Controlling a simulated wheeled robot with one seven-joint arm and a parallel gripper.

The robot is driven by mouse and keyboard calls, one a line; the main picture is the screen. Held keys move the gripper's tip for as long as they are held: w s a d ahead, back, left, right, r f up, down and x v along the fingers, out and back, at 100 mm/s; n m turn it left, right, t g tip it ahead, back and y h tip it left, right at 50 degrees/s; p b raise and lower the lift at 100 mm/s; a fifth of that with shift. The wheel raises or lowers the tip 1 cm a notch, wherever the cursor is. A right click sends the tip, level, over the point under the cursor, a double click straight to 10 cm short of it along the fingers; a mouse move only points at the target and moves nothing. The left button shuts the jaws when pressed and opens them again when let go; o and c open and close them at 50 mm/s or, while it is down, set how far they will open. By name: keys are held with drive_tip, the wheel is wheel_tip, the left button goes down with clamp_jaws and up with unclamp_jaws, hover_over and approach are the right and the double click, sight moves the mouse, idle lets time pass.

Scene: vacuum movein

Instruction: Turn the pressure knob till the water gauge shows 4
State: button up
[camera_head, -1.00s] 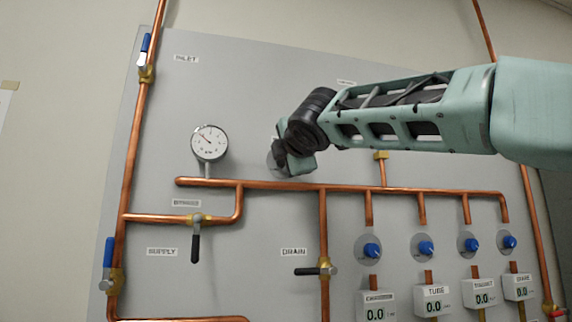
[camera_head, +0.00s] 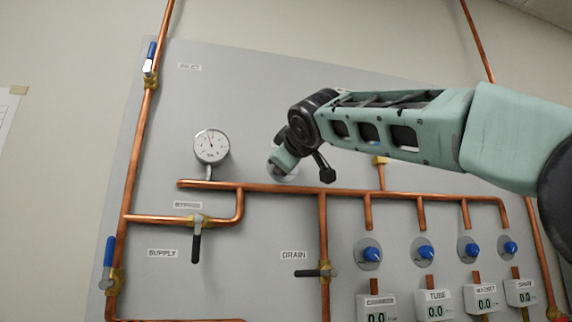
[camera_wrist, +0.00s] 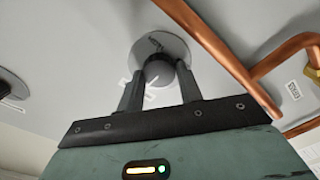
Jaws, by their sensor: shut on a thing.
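The pressure knob (camera_wrist: 159,73) is dark and round on a pale disc (camera_wrist: 176,46) in the wrist view. My gripper (camera_wrist: 159,80) is shut on it, with one finger on each side. In the head view my gripper (camera_head: 279,162) is against the panel and hides the knob; part of the disc shows around it. The round white water gauge (camera_head: 211,146) is left of my gripper. Its needle points up and slightly left; its numbers are too small to read.
Copper pipe (camera_head: 340,190) runs across the grey panel (camera_head: 260,80) just below my gripper. Several blue knobs (camera_head: 372,254) sit at lower right above digital displays (camera_head: 376,316). A drain lever (camera_head: 308,273) and a bypass lever (camera_head: 196,246) are below.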

drive_tip(key=m+b, duration=0.1)
drive_tip(key=m, duration=1)
drive_tip(key=shift+w+d+f+m+b, duration=0.1)
drive_tip(key=shift+f+m+b, duration=0.05)
drive_tip(key=shift+m+b, duration=0.25)
idle(0.3)
drive_tip(key=o, duration=1)
drive_tip(key=shift+b+v, duration=4.6)
drive_tip(key=shift+v, duration=4.15)
